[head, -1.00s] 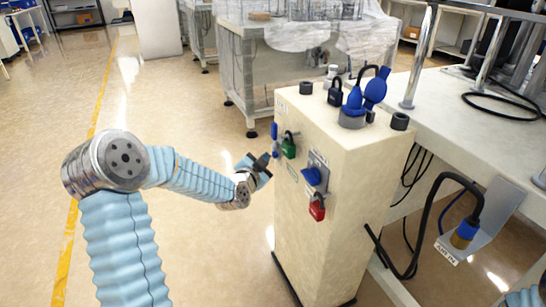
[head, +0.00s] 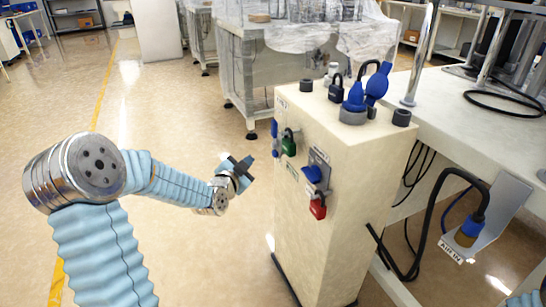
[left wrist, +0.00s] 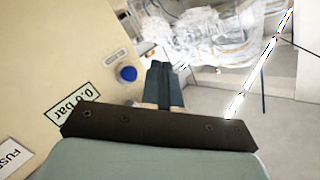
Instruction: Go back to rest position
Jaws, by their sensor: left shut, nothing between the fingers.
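My left gripper (head: 250,162) is in the middle of the head view, to the left of the beige cabinet and apart from it. Its fingers (left wrist: 163,85) show in the left wrist view, close together with nothing between them. The cabinet (head: 330,240) carries a green padlock (head: 289,147), a blue switch (head: 312,174) and a red padlock (head: 318,207) on its faces. In the left wrist view a blue knob (left wrist: 128,73) and a "0.0 bar" label (left wrist: 75,104) show on the cabinet. My right gripper is not in view; only a bit of arm shows at the lower right corner.
A white table (head: 470,130) is at the right, with a black cable and blue connector (head: 468,232) on a bracket below. The floor (head: 180,260) left of the cabinet is clear.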

